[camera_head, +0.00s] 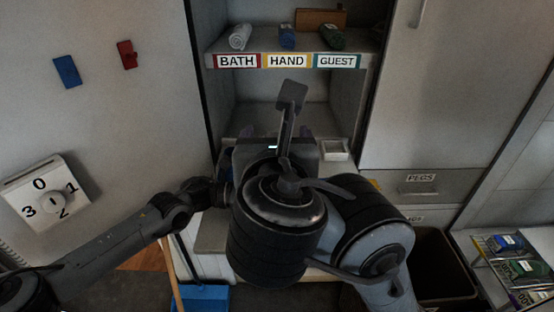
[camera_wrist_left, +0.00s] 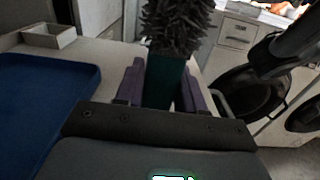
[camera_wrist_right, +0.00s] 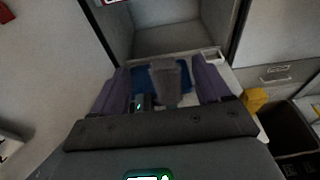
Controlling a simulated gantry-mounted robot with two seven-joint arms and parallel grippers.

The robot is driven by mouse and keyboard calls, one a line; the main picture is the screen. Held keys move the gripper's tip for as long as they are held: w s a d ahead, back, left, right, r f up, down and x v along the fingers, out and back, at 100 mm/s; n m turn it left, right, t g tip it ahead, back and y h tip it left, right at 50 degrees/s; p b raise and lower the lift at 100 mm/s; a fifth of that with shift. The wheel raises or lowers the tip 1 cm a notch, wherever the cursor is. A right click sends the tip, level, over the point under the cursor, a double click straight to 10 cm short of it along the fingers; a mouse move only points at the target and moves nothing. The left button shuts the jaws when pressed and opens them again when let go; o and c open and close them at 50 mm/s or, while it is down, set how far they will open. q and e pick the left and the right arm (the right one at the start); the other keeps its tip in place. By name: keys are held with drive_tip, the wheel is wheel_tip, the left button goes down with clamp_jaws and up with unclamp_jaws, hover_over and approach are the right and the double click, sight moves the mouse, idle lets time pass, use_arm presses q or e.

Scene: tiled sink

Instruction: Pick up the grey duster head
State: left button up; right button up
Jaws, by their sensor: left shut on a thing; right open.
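The grey duster head (camera_wrist_left: 178,25), dark and spiky, rises from a green handle (camera_wrist_left: 165,82) in the left wrist view. My left gripper (camera_wrist_left: 161,74) is shut on that green handle, its purple fingers on either side. In the head view my right arm hides the left gripper. My right gripper (camera_wrist_right: 162,80) is open, with purple fingers spread, at the counter in front of the cubby; it is partly visible in the head view (camera_head: 276,133). A blurred grey tapered shape (camera_wrist_right: 168,82) shows between its fingers; I cannot tell whether it is the duster head.
A blue tray (camera_wrist_left: 40,105) lies on the counter near a small white box (camera_wrist_left: 50,35). A shelf labelled BATH, HAND and GUEST (camera_head: 287,61) holds rolled cloths above. A dark bin (camera_head: 440,270) and a drawer marked PEGS (camera_head: 422,180) are at the right.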

drive_tip(key=w+f+g, duration=0.1)
drive_tip(key=w+f, duration=0.7)
drive_tip(key=w, duration=0.4)
idle(0.3)
drive_tip(key=shift+w, duration=0.1)
drive_tip(key=c, duration=1)
drive_tip(key=shift+c, duration=0.2)
wheel_tip(320, 180, up, 18)
